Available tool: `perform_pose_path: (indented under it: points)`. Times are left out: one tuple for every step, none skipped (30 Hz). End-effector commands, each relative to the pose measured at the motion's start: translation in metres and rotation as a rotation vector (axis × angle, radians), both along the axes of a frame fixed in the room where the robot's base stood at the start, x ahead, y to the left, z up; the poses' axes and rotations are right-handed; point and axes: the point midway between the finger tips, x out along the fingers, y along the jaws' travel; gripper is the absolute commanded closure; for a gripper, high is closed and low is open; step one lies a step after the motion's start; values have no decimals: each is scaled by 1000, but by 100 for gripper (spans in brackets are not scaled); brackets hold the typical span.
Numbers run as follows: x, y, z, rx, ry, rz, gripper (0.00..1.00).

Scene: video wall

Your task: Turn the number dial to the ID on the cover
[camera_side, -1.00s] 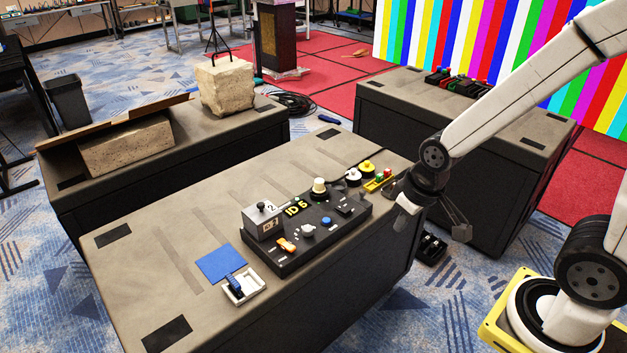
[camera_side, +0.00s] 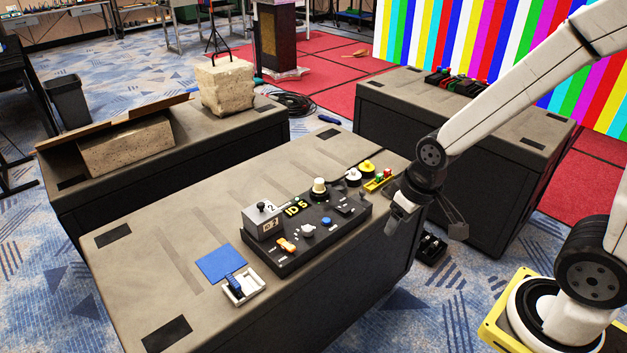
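A black control panel (camera_side: 340,232) lies on the front table. Yellow lettering on it reads "ID 5" (camera_side: 296,208). A grey box (camera_side: 263,226) with a dark knob on top and a small "2" stands at the panel's left end. A cream knob (camera_side: 319,187) stands at the panel's back edge, and a pale, lobed knob (camera_side: 308,230) sits near its front. Which of these is the number dial is too small to tell. My gripper (camera_side: 428,213) hangs over the table's right edge, right of the panel and apart from it. Its finger opening cannot be made out.
An orange switch (camera_side: 287,245) and blue button (camera_side: 326,221) are on the panel. White and yellow knobs (camera_side: 367,167) stand behind it. A blue square (camera_side: 221,263) and white tray (camera_side: 243,287) lie left. Two other tables stand behind. The front table's left part is clear.

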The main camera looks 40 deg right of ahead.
Motion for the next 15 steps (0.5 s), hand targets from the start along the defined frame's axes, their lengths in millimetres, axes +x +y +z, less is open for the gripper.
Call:
perform_pose_path:
  points:
    - [4, 0, 0, 3, 4, -14, 19]
    - [8, 0, -1, 6, 6, -25, 19]
    - [13, 0, -1, 9, 8, -43, 19]
    - [18, 0, -1, 13, 11, -60, 19]
    - [23, 0, -1, 17, 15, -76, 19]
    - [30, -1, -2, 23, 20, -104, 19]
    - [36, -1, -2, 28, 23, -126, 19]
    - [43, -1, -3, 32, 28, -150, 19]
    - [52, -1, -4, 39, 35, -184, 19]
    - [59, -1, -5, 44, 39, -211, 19]
    - [67, -2, -7, 49, 43, -238, 19]
    - [77, -2, -9, 56, 50, -276, 19]
    - [84, -2, -10, 61, 56, -305, 19]
    - [92, -2, -12, 67, 59, -335, 19]
    - [102, -2, -15, 73, 67, -373, 19]
